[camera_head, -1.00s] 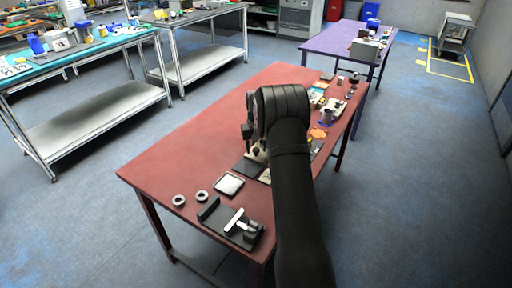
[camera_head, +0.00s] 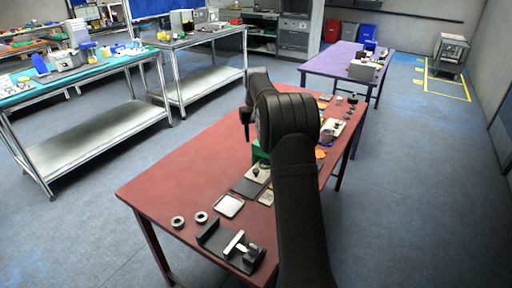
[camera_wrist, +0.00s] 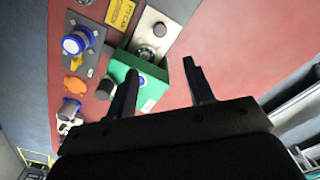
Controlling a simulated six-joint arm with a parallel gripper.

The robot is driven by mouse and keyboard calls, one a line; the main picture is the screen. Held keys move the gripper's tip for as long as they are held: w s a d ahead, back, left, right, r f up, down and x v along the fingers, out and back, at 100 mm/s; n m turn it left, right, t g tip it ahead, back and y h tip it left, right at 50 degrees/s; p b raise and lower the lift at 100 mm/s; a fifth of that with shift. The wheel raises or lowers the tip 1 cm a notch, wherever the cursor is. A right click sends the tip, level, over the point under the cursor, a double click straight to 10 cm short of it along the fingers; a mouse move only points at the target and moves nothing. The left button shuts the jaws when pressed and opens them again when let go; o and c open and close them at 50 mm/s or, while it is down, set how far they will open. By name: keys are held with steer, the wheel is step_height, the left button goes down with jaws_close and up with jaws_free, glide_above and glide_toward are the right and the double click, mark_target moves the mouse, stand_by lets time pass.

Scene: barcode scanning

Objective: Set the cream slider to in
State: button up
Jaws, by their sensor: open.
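No part is clearly the cream slider. A black fixture with a pale bar (camera_head: 234,242) lies at the table's near end. A cream panel with a dark round knob (camera_head: 258,172) lies mid-table. A pale panel with a round knob (camera_wrist: 155,32) shows in the wrist view, partly behind a green box (camera_wrist: 150,90). My gripper (camera_wrist: 160,90) is open and empty, its fingers apart in front of the green box.
The red table (camera_head: 180,160) has free room on its left. Two rings (camera_head: 189,219), a white-topped square tray (camera_head: 229,205) and a dark plate (camera_head: 247,187) lie nearby. In the wrist view, a blue round part (camera_wrist: 76,42) and an orange piece (camera_wrist: 75,86) lie left of my gripper.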

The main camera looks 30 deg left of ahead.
mark_target(257, 171)
steer(key=shift+r, duration=0.8)
steer(key=shift+r, duration=0.1)
steer(key=w+d+f+t+y, duration=0.3)
steer(key=w+d+t+y, duration=0.1)
steer(key=w+d+t, duration=0.55)
steer(key=s+d+f+n+g+y, duration=0.25)
steer(key=s+f+y, duration=0.2)
steer(key=s, duration=0.35)
steer(key=s+d+f+n+g+y, duration=0.2)
steer(key=s+d+f+y, duration=0.25)
steer(key=s, duration=0.35)
steer(key=shift+h, duration=0.3)
steer(key=x, duration=1.7)
steer(key=shift+a, duration=0.35)
